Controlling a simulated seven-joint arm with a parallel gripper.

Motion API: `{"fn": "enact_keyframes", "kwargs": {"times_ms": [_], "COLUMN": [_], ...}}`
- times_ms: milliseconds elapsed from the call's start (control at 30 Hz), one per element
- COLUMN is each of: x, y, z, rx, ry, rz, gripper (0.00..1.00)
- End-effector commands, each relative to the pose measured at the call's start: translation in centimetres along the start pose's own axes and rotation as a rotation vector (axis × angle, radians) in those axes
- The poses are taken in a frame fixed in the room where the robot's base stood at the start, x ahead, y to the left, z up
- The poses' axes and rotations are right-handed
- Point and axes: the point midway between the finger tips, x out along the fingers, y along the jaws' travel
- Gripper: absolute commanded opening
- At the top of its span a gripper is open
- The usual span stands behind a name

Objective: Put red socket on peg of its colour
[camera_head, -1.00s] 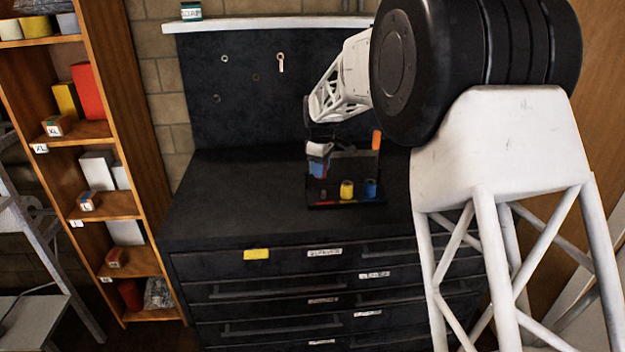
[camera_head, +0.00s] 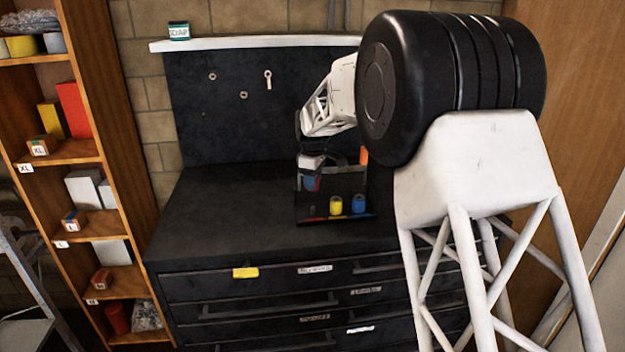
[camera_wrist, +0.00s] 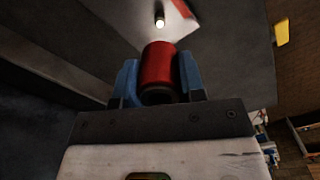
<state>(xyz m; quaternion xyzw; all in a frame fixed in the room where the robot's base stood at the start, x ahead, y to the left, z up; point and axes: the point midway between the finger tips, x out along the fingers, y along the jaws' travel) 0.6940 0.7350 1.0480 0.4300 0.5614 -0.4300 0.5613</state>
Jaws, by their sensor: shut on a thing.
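My gripper (camera_wrist: 160,78) has blue fingers and is shut on the red socket (camera_wrist: 158,66), a short cylinder, in the wrist view. A small pale peg tip (camera_wrist: 160,20) shows just past the socket, apart from it in the picture. In the head view my gripper (camera_head: 311,180) hangs above the left part of a dark rack (camera_head: 345,219). A small dark red spot (camera_head: 312,211) sits at the left of the rack's front row, below the gripper. I cannot tell how far the socket is above the rack.
A yellow socket (camera_head: 335,205) and a blue socket (camera_head: 358,204) stand close by on the rack's right part. An orange upright piece (camera_head: 364,155) stands behind them. The black cabinet top (camera_head: 225,215) is clear to the left. A dark board (camera_head: 235,115) rises behind.

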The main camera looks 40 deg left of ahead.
Motion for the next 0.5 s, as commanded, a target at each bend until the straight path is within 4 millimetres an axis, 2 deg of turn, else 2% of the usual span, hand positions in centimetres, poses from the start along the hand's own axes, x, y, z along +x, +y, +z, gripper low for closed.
{"fn": "enact_keyframes", "kwargs": {"times_ms": [500], "x": [3.3], "y": [0.0], "z": [0.0], "rx": [0.000], "ry": [-0.001], "rz": [-0.001], "gripper": [0.11]}}
